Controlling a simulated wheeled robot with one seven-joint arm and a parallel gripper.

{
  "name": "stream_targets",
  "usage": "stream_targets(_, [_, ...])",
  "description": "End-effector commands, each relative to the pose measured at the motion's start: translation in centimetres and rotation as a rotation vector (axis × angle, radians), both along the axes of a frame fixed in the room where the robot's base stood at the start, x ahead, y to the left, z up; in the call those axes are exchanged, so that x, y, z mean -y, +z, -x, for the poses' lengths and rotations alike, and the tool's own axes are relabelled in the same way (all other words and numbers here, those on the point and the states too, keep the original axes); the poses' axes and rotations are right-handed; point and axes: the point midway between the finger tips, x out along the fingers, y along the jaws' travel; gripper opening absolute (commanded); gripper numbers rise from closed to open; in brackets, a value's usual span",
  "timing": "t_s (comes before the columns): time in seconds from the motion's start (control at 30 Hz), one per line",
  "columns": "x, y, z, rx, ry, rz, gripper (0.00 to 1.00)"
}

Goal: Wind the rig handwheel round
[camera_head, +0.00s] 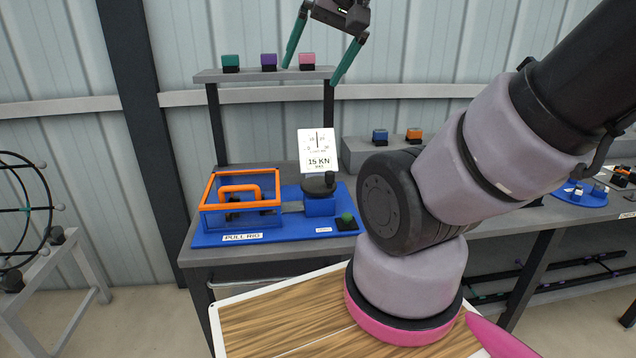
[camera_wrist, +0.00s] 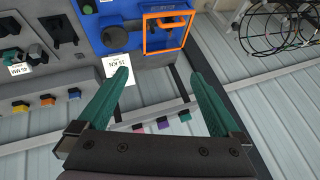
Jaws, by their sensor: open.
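The pull rig (camera_head: 270,235) is a blue base on the grey bench, labelled PULL RIG. Its handwheel is a dark round disc (camera_head: 317,187) with a short upright knob (camera_head: 330,177), on a blue block at the base's right. An orange-framed guard (camera_head: 241,190) stands to its left and also shows in the wrist view (camera_wrist: 167,32). A 15 KN gauge card (camera_head: 317,152) stands behind the handwheel. My gripper (camera_head: 311,74) is open and empty, high above the rig, its green fingers spread in the wrist view (camera_wrist: 160,78), clear of the handwheel.
A shelf with green (camera_head: 231,61), purple (camera_head: 268,60) and pink (camera_head: 307,59) blocks lies behind my gripper. A green button box (camera_head: 346,221) sits right of the handwheel. A wooden board (camera_head: 270,315) is in front; a wire wheel (camera_head: 25,210) stands left.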

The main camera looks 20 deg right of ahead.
Motion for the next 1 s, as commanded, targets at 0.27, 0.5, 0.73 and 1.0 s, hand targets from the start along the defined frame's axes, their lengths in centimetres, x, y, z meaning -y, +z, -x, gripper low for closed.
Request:
stream_targets(0.27, [0.0, 0.0, 0.0, 0.0, 0.0, 0.0, 1.0])
stream_targets(0.5, [0.0, 0.0, 0.0, 0.0, 0.0, 0.0, 1.0])
stream_targets(0.73, [0.2, -0.1, -0.5, -0.014, -0.009, -0.01, 0.7])
stream_targets(1.0, [2.0, -2.2, -5.2, -0.155, -0.11, -0.087, 0.7])
